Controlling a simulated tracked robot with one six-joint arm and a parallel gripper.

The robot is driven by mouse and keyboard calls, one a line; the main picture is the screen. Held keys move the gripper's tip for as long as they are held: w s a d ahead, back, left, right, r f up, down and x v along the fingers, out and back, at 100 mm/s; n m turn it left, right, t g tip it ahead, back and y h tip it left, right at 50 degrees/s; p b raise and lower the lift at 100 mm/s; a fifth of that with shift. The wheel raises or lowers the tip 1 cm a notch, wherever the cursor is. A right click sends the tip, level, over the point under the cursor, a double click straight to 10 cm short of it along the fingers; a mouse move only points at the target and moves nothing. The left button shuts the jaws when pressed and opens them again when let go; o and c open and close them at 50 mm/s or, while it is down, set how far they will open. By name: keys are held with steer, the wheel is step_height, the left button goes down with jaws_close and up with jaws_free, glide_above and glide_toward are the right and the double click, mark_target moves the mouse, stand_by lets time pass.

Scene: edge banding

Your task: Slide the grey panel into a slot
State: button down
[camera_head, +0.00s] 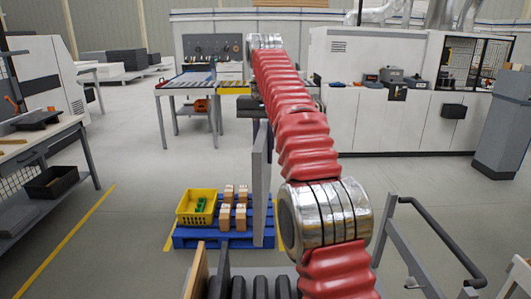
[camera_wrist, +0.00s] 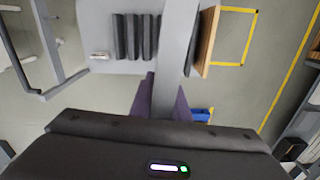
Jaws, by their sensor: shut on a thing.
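The grey panel (camera_head: 260,190) hangs upright, seen nearly edge-on in the head view, with its lower edge beyond the slotted rack. In the wrist view the panel (camera_wrist: 178,45) runs from the top edge down to my gripper (camera_wrist: 165,100). The purple fingers are shut on it, one on each side. The rack's dark dividers (camera_wrist: 135,37) stand left of the panel there, and a wooden panel (camera_wrist: 208,42) stands close on its right. In the head view the dividers (camera_head: 261,288) and wooden panel (camera_head: 198,275) show at the bottom edge; the slots' lower parts are hidden.
A blue pallet (camera_head: 210,238) with a yellow crate (camera_head: 196,206) and several wooden blocks lies behind the panel. A grey rail frame (camera_head: 425,245) stands at right. A workbench (camera_head: 40,150) is at left. Open floor lies between.

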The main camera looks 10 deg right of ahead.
steer(key=shift+a+r, duration=0.1)
steer(key=shift+a, duration=0.1)
steer(key=w+d+f, duration=0.1)
steer(key=d+f, duration=0.5)
steer(key=f, duration=0.4)
steer(key=w+d+f, duration=0.2)
steer(key=d+f, duration=0.5)
steer(key=f, duration=0.3)
steer(key=s+d+f, duration=0.4)
steer(key=f, duration=0.4)
steer(key=s+d+f+n, duration=0.1)
steer(key=s+d+f, duration=0.3)
steer(key=f, duration=0.4)
steer(key=shift+s+d+f, duration=0.15)
steer(key=shift+s+f, duration=0.1)
steer(key=shift+f, duration=0.1)
steer(key=shift+f, duration=0.2)
step_height(320, 180, down, 14)
steer(key=shift+r, duration=0.2)
